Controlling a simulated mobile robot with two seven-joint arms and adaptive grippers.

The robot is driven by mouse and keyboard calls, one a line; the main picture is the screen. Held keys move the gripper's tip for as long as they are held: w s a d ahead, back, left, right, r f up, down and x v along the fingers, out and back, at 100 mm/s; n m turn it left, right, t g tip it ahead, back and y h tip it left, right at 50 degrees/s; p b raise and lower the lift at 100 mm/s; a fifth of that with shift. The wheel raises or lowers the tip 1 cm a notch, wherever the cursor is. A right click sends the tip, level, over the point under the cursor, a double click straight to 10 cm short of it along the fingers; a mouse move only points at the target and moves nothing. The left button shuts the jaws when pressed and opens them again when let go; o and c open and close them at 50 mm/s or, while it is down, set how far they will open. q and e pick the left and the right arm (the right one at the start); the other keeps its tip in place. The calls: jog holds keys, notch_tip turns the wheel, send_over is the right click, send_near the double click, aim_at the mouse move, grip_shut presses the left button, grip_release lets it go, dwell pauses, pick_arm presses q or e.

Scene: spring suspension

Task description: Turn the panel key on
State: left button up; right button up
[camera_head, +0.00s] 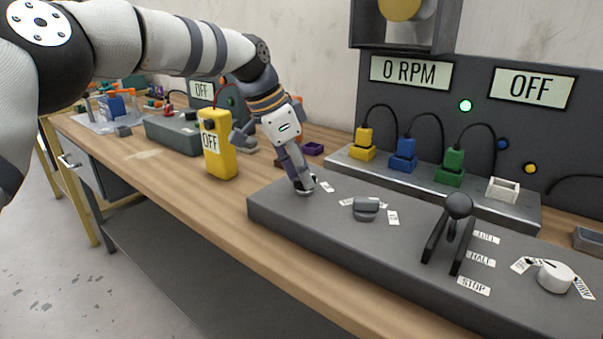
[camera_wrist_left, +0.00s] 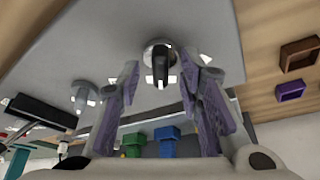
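The panel key (camera_wrist_left: 160,65) is a black piece on a round silver base, between white labels on the grey panel (camera_head: 275,205). In the head view my gripper largely covers it, and only part of its base shows under the fingertips. My left gripper (camera_head: 303,182) points down at the key at the panel's left end. In the left wrist view its two fingers (camera_wrist_left: 162,85) are apart, one on each side of the key, with gaps visible between; contact is not seen. My right gripper is not in view.
A grey knob (camera_head: 366,207), a black lever (camera_head: 452,232) and a white dial (camera_head: 554,276) stand to the right on the panel. Yellow (camera_head: 362,146), blue (camera_head: 403,155) and green (camera_head: 450,167) plugs stand behind. Displays read "0 RPM" (camera_head: 410,72) and "OFF" (camera_head: 530,87). A yellow meter (camera_head: 219,155) stands left.

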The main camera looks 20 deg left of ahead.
pick_arm(q)
jog(key=v, duration=1.1)
jog(key=shift+r, duration=0.1)
